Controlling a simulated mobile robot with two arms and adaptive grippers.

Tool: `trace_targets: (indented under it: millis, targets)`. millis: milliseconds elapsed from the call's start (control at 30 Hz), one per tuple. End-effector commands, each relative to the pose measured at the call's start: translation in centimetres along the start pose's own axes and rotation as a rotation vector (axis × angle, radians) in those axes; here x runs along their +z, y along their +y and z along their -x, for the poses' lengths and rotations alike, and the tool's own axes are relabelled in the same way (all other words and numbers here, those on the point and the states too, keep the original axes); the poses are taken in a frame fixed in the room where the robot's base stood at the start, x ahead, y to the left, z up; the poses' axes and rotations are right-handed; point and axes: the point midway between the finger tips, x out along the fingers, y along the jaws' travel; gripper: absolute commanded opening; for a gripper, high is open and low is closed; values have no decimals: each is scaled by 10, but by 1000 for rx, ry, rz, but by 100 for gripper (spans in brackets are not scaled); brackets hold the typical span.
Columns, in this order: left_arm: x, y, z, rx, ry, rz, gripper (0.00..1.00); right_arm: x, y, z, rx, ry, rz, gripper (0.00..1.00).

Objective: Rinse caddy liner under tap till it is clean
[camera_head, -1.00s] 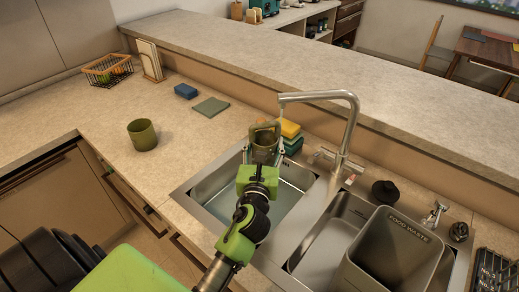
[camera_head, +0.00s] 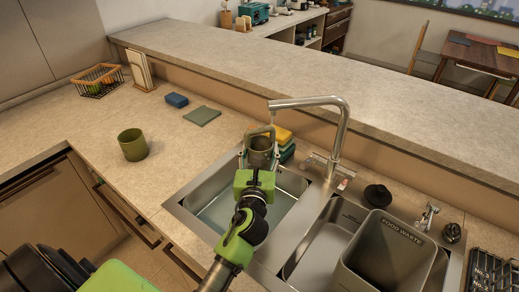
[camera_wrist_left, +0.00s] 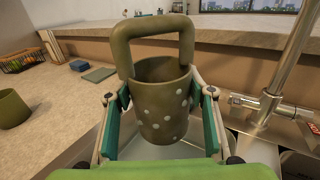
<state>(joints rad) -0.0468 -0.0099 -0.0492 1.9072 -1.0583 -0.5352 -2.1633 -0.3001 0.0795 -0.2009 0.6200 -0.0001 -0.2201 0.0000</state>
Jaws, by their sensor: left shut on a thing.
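The caddy liner (camera_head: 261,158) is an olive-green bucket with a raised loop handle. Several pale spots dot its outer wall in the left wrist view (camera_wrist_left: 160,112). My left gripper (camera_head: 259,160) is shut on it, with one finger on each side, and holds it upright above the left sink basin (camera_head: 212,200). The metal tap (camera_head: 342,130) arches from the right, and its spout end is close to the liner's handle in the head view. I cannot make out whether water runs. The liner's inner bottom is hidden. My right gripper is not in view.
A grey bin marked FOOD WASTE (camera_head: 388,255) stands in the right basin. Sponges (camera_head: 284,142) lie behind the liner. An olive cup (camera_head: 133,145), a blue sponge (camera_head: 176,100) and a green cloth (camera_head: 202,116) rest on the left counter. A raised ledge (camera_head: 300,75) runs behind.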

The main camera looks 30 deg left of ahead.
Motion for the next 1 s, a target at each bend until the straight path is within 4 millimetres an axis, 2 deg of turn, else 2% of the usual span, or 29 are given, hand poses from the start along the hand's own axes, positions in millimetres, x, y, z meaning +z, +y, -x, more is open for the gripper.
trace_targets:
  millis: [467, 1000]
  targets:
    - [0, -9, 4, 0, 0, -1, 24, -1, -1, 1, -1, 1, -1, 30]
    - [0, 2, -1, 0, 0, 0, 24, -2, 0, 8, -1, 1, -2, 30]
